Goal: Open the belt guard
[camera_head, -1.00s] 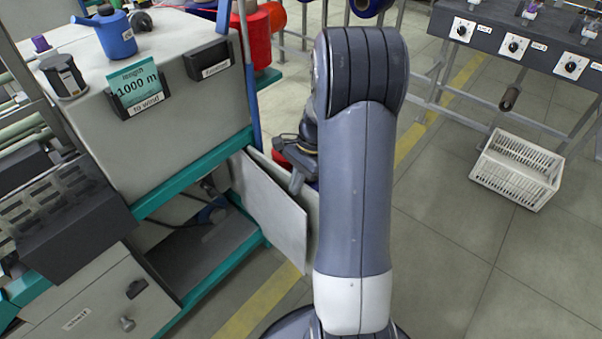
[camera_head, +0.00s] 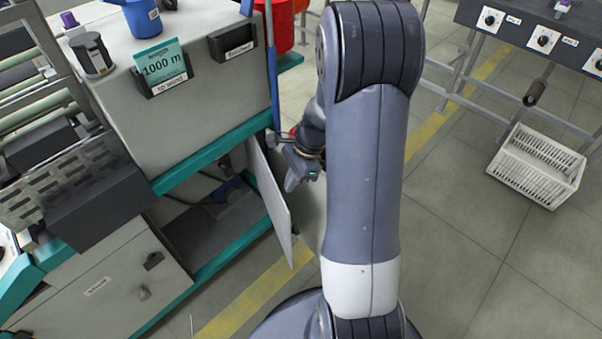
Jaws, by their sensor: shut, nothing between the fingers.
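The belt guard looks to be the flat pale grey panel (camera_head: 268,205) at the right end of the machine's lower bay. It stands swung out at an angle from the frame, seen fairly edge-on. My gripper (camera_head: 291,184) is just to the right of the panel's upper part, pointing down. It looks shut and holds nothing. I cannot tell whether it touches the panel. My arm hides part of the floor behind and right of the gripper.
The open bay (camera_head: 215,215) shows dark parts inside. A grey drawer front (camera_head: 105,285) is at lower left. A blue post (camera_head: 271,70) stands at the machine's corner. A white crate (camera_head: 537,165) sits on the right floor, with clear floor between it and my arm.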

